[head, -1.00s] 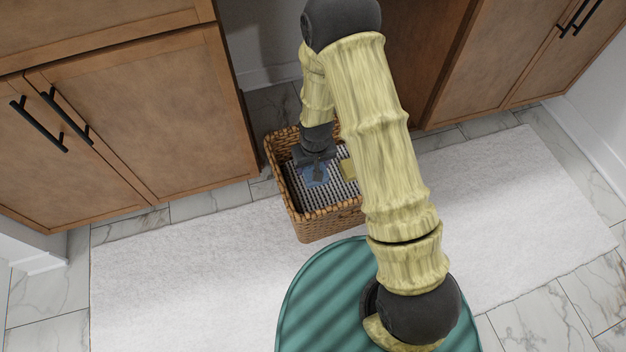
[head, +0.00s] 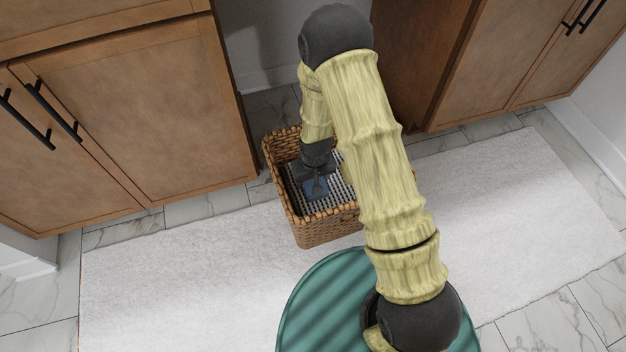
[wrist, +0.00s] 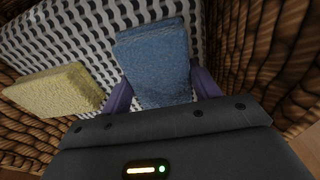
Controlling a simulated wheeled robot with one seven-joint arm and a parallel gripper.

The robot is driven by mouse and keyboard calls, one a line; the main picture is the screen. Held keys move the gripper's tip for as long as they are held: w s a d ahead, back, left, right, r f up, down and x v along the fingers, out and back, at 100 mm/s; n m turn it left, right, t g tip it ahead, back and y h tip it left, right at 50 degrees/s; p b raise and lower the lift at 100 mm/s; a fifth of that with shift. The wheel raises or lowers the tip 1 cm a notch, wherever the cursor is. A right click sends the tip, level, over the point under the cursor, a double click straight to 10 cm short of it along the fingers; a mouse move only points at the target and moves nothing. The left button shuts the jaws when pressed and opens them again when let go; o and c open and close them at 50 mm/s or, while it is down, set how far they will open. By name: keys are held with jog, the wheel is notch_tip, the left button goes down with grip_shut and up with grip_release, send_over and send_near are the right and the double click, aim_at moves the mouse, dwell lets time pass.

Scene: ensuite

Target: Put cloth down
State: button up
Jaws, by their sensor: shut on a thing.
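A blue cloth (wrist: 155,58) sits between the two fingers of my gripper (wrist: 160,92) in the wrist view. My gripper is shut on it. In the head view, my gripper (head: 316,184) reaches down inside a woven basket (head: 324,232), with the blue cloth (head: 315,190) below it. The cloth is close above or touching a black-and-white patterned surface (wrist: 90,35) in the basket; I cannot tell which.
The basket's woven walls stand close around my gripper. The basket stands at the white rug's (head: 180,270) far edge, between wooden cabinets (head: 130,110).

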jog(key=o, duration=0.9)
jog(key=r+p, duration=0.2)
jog(key=r, duration=0.2)
jog(key=s+r+p, duration=0.1)
jog(key=r+p, duration=0.2)
jog(key=r, duration=0.1)
jog(key=r+p, duration=0.3)
jog(key=r, duration=0.1)
jog(key=shift+s+d, duration=0.2)
jog(key=shift+s, duration=0.05)
